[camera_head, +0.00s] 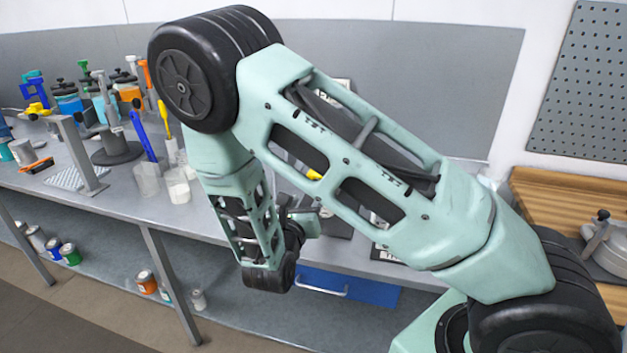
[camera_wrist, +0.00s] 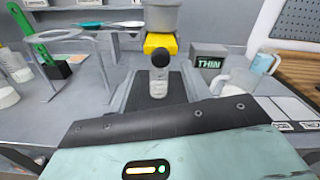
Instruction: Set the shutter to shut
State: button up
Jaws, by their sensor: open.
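In the wrist view, a yellow shutter block (camera_wrist: 152,43) sits under a grey round hopper (camera_wrist: 176,17). A black round knob (camera_wrist: 160,58) faces me at the front of the shutter. I cannot tell whether the shutter is open or shut. A small pale container (camera_wrist: 159,85) stands beneath it on a dark platform (camera_wrist: 139,96). In the head view, my arm hides most of this station. My gripper (camera_head: 306,222) is partly hidden there, open, in front of the station and apart from it. Its fingertips do not show clearly.
A box marked THIN (camera_wrist: 208,65) and a clear jug (camera_wrist: 237,84) stand right of the station. A grey stand (camera_wrist: 75,80) is at left. Bottles and tools crowd the bench's left end (camera_head: 110,203). A blue drawer (camera_head: 345,287) is below the bench top.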

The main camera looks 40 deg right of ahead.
jog(key=p+x, duration=0.2)
jog(key=x, duration=0.5)
